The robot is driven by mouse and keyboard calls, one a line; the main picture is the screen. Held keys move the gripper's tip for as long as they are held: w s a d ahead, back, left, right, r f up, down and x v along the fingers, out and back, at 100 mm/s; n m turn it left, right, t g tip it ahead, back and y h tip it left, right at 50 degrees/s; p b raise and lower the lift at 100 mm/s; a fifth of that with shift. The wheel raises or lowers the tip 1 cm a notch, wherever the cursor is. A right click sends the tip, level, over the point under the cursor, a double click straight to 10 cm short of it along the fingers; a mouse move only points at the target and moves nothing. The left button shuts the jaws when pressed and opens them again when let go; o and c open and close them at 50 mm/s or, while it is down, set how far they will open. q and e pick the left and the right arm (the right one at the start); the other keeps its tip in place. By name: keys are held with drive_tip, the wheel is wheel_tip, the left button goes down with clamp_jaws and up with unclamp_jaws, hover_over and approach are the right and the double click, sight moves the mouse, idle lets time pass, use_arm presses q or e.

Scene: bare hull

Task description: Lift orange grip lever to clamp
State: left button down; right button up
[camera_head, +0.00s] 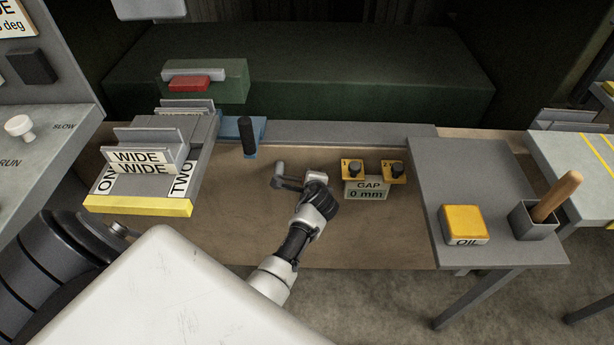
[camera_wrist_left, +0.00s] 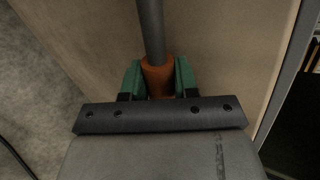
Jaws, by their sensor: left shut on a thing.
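In the left wrist view, the orange grip (camera_wrist_left: 157,80) of the lever sits between the green fingers of my left gripper (camera_wrist_left: 159,68), which is shut on it. The lever's dark grey rod (camera_wrist_left: 151,28) runs up from the grip to the top edge. The orange grip is hidden there by my gripper. My right gripper is not in view.
A GAP 0 mm sign (camera_head: 367,189) with two yellow-based knobs stands right of my gripper. A blue-based black handle (camera_head: 246,137) and WIDE plates (camera_head: 140,160) are left. A yellow OIL block (camera_head: 463,224) and a holder with a wooden handle (camera_head: 536,221) are right.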

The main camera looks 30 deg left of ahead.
use_arm(q)
drive_tip(key=shift+r+n+t+h+p, duration=0.3)
drive_tip(key=shift+r+n+h+p, duration=0.3)
drive_tip(key=shift+r+p, duration=0.45)
drive_tip(key=shift+w+f, duration=0.1)
drive_tip(key=shift+f, duration=0.05)
drive_tip(key=c, duration=0.8)
unclamp_jaws()
drive_tip(key=shift+c, duration=0.2)
drive_tip(key=shift+d, duration=0.1)
drive_tip(key=p+v, duration=0.1)
drive_tip(key=v, duration=0.9)
drive_tip(key=shift+s+d, duration=0.2)
drive_tip(key=shift+s, duration=0.15)
